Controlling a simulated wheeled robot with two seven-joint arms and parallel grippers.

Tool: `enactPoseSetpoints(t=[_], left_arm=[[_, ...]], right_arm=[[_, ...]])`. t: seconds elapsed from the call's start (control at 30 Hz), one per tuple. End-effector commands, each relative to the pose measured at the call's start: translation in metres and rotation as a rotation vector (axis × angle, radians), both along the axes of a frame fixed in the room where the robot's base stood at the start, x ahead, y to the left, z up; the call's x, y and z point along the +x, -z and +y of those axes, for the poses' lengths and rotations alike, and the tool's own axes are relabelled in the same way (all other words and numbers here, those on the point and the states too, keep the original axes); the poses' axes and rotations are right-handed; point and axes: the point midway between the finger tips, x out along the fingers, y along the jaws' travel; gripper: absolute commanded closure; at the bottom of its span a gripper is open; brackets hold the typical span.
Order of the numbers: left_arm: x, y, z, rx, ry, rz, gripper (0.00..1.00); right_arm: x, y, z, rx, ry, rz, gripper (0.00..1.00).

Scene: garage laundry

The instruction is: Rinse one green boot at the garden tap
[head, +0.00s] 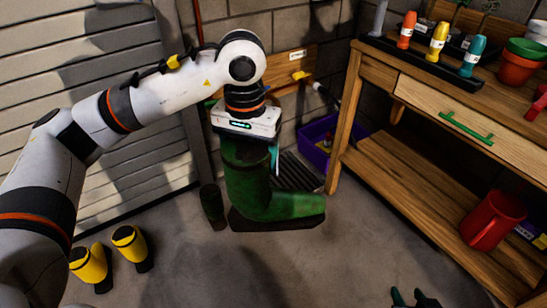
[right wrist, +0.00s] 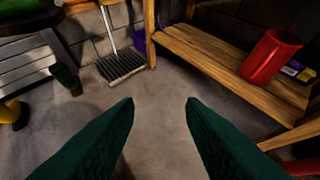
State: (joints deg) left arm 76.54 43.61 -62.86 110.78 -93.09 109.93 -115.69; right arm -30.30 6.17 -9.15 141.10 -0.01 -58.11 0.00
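My left gripper (head: 249,146) is shut on the shaft top of a green boot (head: 262,190). The boot hangs upright above the floor with its toe to the right, and it looks much larger than its mate. The other green boot (head: 211,207) stands on the floor behind it to the left; it also shows in the right wrist view (right wrist: 66,78). The garden tap (head: 301,76) with a yellow handle is on a wooden board on the back wall. No water can be made out. My right gripper (right wrist: 158,108) is open and empty, low at the front.
A slatted floor grate (head: 301,171) lies below the tap, partly hidden by the held boot. A purple crate (head: 314,146) stands beside it. A wooden bench (head: 425,175) fills the right side. Yellow boots (head: 90,264) stand front left. The middle floor is clear.

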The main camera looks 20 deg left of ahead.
Motion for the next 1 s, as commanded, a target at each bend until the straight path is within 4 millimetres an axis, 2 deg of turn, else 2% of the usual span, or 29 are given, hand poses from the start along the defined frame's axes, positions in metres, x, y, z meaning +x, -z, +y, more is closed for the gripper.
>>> enactPoseSetpoints(t=[0.57,1.0], left_arm=[[-0.001,-0.001,0.004,-0.001,0.0,-0.003,0.88],[0.002,-0.001,-0.007,-0.001,0.0,-0.003,0.88]], right_arm=[[0.008,-0.006,0.003,0.006,-0.011,-0.06,0.64],[0.013,-0.011,0.004,0.012,-0.015,-0.103,0.64]])
